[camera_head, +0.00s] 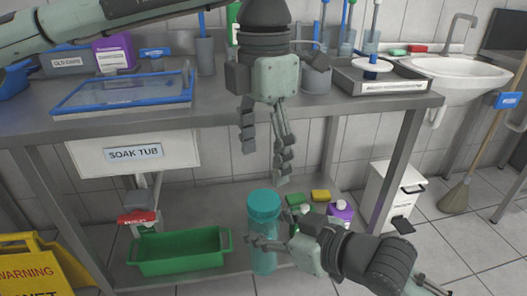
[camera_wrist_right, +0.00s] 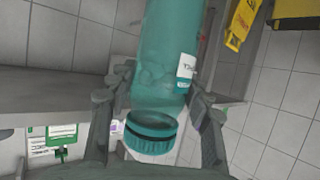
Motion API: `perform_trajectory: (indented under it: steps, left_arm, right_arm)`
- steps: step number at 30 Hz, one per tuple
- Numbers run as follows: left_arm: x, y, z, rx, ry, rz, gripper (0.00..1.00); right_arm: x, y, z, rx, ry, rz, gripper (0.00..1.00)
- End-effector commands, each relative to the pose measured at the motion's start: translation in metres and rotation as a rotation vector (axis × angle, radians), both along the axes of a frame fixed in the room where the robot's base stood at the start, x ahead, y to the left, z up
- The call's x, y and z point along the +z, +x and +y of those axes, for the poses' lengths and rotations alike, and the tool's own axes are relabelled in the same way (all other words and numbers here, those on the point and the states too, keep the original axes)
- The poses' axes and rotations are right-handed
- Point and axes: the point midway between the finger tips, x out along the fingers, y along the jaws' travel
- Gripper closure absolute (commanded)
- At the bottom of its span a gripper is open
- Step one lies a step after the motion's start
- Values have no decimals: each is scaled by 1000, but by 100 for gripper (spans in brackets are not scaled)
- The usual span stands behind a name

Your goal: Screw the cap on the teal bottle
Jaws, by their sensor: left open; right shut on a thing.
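The teal bottle (camera_head: 263,245) is upright in the head view, in front of the table's lower shelf. The darker teal cap (camera_head: 263,204) shows at its top. My right gripper (camera_head: 264,243) is shut on the bottle's body from the right. In the right wrist view its fingers (camera_wrist_right: 155,95) lie on both sides of the bottle (camera_wrist_right: 168,50). There the cap (camera_wrist_right: 152,137) with a dark band shows at the bottle's lower end in the picture; I cannot tell how tightly it sits. My left gripper (camera_head: 266,165) is open and empty, fingers downward, above the cap and apart from it.
The steel table (camera_head: 225,118) stands behind, with a blue-rimmed tray (camera_head: 130,95) and a sink (camera_head: 455,80) at right. A green tub (camera_head: 180,252) and bottles sit on its lower shelf. A yellow warning sign (camera_head: 35,268) stands at the lower left.

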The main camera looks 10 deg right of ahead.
Motion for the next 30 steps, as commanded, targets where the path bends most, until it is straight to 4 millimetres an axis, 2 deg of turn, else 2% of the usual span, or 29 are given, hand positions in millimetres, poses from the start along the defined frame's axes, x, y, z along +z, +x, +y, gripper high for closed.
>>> perform_trajectory:
  steps: [14, 17, 30]
  left_arm:
    - [-1, 0, 0, 45, 0, 1, 30]
    - [-9, 0, 0, 45, -1, 2, 30]
    - [-71, 0, 0, 45, 0, 1, 30]
  right_arm:
    - [0, 0, 0, 0, 1, -1, 100]
    - [0, 0, 0, 0, 1, -1, 100]
    - [0, 0, 0, 0, 1, -1, 100]
